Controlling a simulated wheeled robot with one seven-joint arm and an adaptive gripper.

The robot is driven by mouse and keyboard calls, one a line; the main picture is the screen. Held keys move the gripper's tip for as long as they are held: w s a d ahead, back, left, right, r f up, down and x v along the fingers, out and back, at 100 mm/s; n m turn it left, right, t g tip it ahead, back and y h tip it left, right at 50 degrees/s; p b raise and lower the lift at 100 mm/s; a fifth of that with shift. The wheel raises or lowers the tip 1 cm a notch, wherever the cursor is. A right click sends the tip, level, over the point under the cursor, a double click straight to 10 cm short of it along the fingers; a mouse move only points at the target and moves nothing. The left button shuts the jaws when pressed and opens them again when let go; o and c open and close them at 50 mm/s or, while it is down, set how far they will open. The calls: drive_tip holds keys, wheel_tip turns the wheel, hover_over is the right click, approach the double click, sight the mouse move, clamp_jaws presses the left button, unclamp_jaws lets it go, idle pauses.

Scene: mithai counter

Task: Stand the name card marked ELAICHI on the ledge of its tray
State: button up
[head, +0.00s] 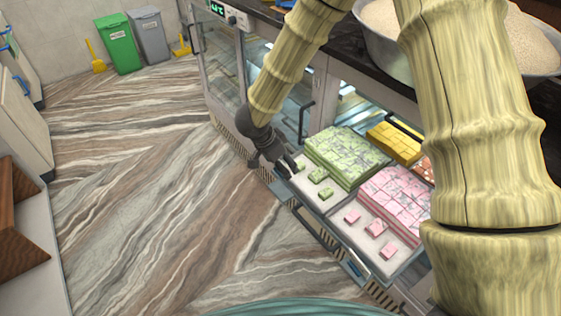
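My gripper (272,166) is dark grey and hangs in front of the display case, by the near left corner of the tray of green sweets (318,196). Its two fingers look spread apart, and I see nothing between them. The tray holds a block of green pieces (346,157) with a few loose ones in front. No name card marked ELAICHI can be made out, and no card lettering is readable. My arm covers the right part of the view.
A tray of pink sweets (396,200) lies to the right, with yellow sweets (393,143) behind. A steel bowl (376,40) stands on the dark counter above. Green (118,42) and grey (149,38) bins stand at the far wall. The marble-patterned floor (150,190) is clear.

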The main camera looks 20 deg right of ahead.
sight(278, 172)
drive_tip(key=shift+f+b, duration=3.2)
drive_tip(key=shift+b, duration=0.55)
drive_tip(key=shift+f, duration=1.05)
drive_tip(key=o, duration=0.9)
drive_tip(key=shift+o, duration=0.2)
drive_tip(key=shift+r, duration=0.1)
drive_tip(key=v, duration=1.1)
drive_tip(key=shift+r, duration=0.4)
drive_tip(key=shift+a, duration=0.1)
drive_tip(key=shift+a, duration=0.1)
